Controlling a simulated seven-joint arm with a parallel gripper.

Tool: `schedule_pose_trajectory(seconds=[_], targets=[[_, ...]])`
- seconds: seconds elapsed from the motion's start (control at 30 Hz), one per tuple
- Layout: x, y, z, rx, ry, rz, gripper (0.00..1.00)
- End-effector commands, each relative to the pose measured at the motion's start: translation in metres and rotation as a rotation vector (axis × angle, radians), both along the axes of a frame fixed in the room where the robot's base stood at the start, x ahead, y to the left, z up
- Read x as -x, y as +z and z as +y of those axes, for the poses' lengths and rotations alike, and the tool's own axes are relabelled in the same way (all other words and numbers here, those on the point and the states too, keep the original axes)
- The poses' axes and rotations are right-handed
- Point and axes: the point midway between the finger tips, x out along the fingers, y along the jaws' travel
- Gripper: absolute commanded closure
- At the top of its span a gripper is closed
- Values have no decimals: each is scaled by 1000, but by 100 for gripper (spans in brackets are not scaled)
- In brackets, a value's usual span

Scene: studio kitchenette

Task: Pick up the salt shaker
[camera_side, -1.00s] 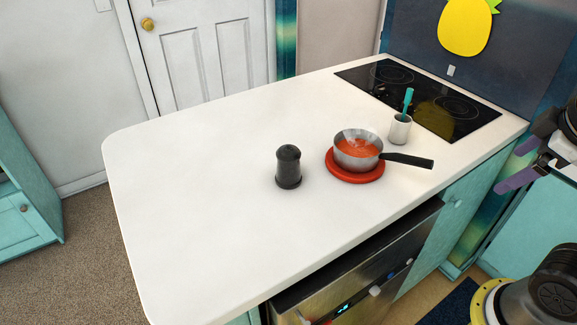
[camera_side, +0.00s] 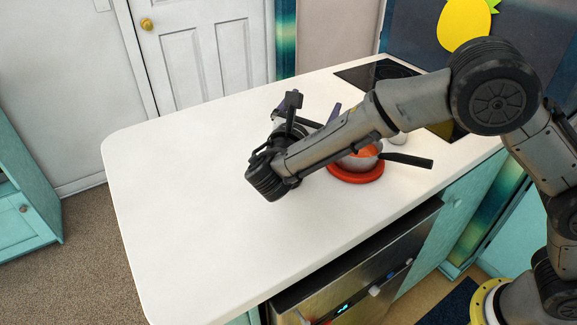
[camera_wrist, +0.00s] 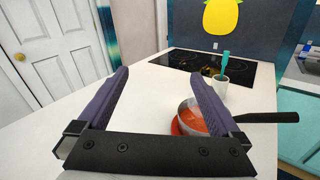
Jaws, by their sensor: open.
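The dark salt shaker is not visible now; in the side view my arm covers the counter spot where it stood, and the wrist view does not show it. My gripper (camera_wrist: 158,71) is open in the wrist view, with its two purple fingers apart and nothing visible between them. In the side view my gripper (camera_side: 315,107) is over the counter, left of the saucepan, with its fingers pointing toward the back.
A steel saucepan of red soup (camera_wrist: 193,116) sits on a red trivet (camera_side: 357,173), its black handle (camera_side: 407,159) pointing right. A white cup (camera_wrist: 220,88) holds a teal utensil (camera_wrist: 226,60). The black cooktop (camera_wrist: 193,62) lies behind. The counter's left side (camera_side: 180,180) is clear.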

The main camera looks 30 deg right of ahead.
Motion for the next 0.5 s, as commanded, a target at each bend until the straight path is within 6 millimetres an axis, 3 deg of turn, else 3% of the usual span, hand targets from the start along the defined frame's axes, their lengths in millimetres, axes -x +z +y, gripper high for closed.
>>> schedule_pose_trajectory(seconds=[0.03, 0.1, 0.2, 0.37, 0.5], targets=[[-2, -23, 25, 38, 49, 26, 0], [1, -46, 48, 69, 91, 58, 0], [8, -70, 68, 104, 131, 94, 0], [13, -84, 80, 113, 155, 103, 0], [13, -109, 79, 113, 153, 106, 0]])
